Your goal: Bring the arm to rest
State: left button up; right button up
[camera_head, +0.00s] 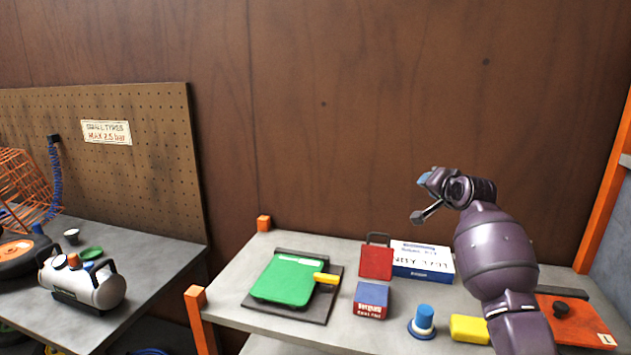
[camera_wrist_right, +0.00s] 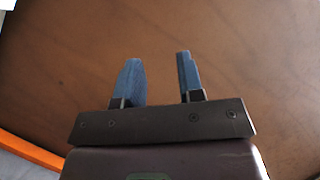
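My right arm rises from the lower right in the head view, in front of the right-hand bench. Its right gripper (camera_head: 422,198) is raised above the bench, near the brown wall, and points left. In the wrist view the right gripper's two blue-grey fingers (camera_wrist_right: 161,80) stand apart with nothing between them, so it is open and empty. My left gripper is not in the head view.
The bench (camera_head: 235,297) holds a green item (camera_head: 287,281) on a dark mat, a white-blue box (camera_head: 423,261), a red-blue box (camera_head: 371,300), a blue-capped item (camera_head: 423,322) and a yellow block (camera_head: 469,329). A tank (camera_head: 82,287) stands on the left table. Orange posts (camera_head: 607,180) edge the right.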

jog(key=s+f+n+g, duration=0.1)
jog(key=s+f+n, duration=0.1)
jog(key=s+f, duration=1.2)
jog(key=s+a+f+n+g+h+b, duration=0.1)
jog(key=s+f+n, duration=0.2)
jog(key=s+f, duration=1.1)
jog(key=s+f+n+g+h, duration=0.1)
jog(key=s+f+n, duration=0.1)
jog(key=s+f, duration=1.2)
jog(key=s, duration=0.9)
jog(key=shift+a+n+b, duration=0.15)
jog(key=shift+n+b, duration=0.2)
jog(key=shift+n, duration=0.05)
